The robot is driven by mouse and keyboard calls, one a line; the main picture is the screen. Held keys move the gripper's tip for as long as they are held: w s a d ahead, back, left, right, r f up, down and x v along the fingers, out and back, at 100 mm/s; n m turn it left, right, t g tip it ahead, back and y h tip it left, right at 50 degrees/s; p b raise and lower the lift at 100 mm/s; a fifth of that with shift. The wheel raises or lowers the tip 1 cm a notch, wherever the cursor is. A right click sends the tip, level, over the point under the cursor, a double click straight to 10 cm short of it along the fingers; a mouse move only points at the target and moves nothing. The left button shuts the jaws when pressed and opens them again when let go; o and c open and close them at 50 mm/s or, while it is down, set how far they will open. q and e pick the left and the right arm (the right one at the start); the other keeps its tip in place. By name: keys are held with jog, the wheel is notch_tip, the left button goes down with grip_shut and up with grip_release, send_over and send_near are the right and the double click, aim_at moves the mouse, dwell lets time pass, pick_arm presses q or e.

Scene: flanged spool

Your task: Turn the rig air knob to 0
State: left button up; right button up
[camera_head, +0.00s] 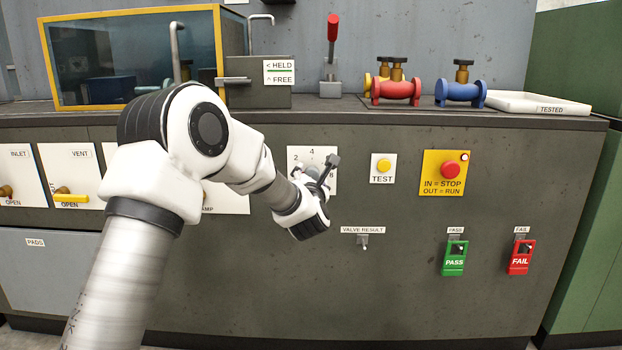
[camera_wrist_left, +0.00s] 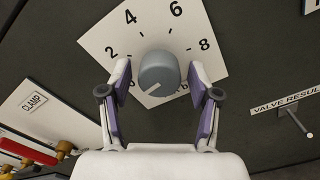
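The rig air knob (camera_wrist_left: 158,72) is a round grey knob on a white dial plate (camera_wrist_left: 185,27) marked 2, 4, 6 and 8, with another mark partly hidden by the left finger. A pale line on the knob's face points to the lower left in the wrist view. My left gripper (camera_wrist_left: 159,76) is open, with one purple-padded finger on each side of the knob and a visible gap on both sides. In the head view the plate (camera_head: 294,154) is partly behind my left gripper (camera_head: 315,170), and the knob is mostly hidden. My right gripper is not in view.
A yellow TEST button (camera_head: 383,165) and a red stop button (camera_head: 450,169) are right of the dial. A VALVE RESULT toggle (camera_head: 364,242) sticks out below it. PASS (camera_head: 454,260) and FAIL (camera_head: 521,258) tags hang lower right. The CLAMP plate (camera_wrist_left: 40,108) lies left of the dial.

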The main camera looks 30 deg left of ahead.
pick_arm(q)
jog(key=v, duration=1.2)
